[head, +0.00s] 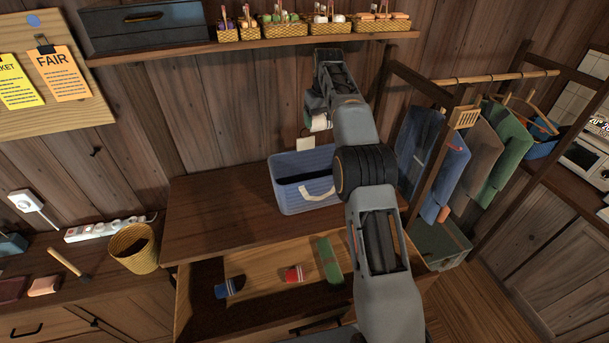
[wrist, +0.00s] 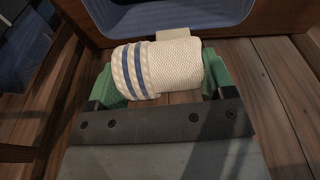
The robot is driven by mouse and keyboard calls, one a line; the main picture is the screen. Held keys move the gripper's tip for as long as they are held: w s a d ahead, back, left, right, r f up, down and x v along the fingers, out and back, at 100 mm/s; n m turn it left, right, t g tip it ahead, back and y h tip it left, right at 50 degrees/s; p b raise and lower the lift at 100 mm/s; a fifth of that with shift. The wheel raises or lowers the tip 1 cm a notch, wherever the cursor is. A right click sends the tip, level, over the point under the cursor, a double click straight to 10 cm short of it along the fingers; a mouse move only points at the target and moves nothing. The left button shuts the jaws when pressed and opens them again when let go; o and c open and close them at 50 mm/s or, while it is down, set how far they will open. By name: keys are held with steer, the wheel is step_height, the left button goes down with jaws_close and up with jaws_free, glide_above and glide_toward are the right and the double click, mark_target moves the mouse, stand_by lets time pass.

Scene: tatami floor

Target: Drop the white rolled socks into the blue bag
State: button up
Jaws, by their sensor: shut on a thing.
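The white rolled socks (wrist: 175,70) have blue stripes at the left end in the wrist view. They also show as a small white roll in the head view (head: 320,123). My gripper (wrist: 158,78) is shut on the socks, with a green fingertip at each end of the roll. In the head view my gripper (head: 316,118) is raised in front of the wall, higher in the picture than the blue bag. The blue bag (head: 302,200) stands open on the dresser top, with a pale handle on its front. Part of it shows at the top of the wrist view (wrist: 165,14).
A shelf (head: 270,41) with several small baskets runs above. A clothes rack (head: 435,150) stands close on the right. The dresser top (head: 215,215) is clear left of the bag.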

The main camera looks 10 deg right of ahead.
step_height(320, 180, down, 3)
steer(key=shift+a+f, duration=0.15)
steer(key=shift+f, duration=1.15)
steer(key=o, duration=0.9)
steer(key=shift+c, duration=0.2)
steer(key=r, duration=0.3)
steer(key=s+r, duration=0.1)
steer(key=r, duration=0.6)
steer(key=shift+s+d+r, duration=0.2)
steer(key=shift+r, duration=0.05)
steer(key=shift+s+r, duration=0.25)
steer(key=shift+r, duration=0.4)
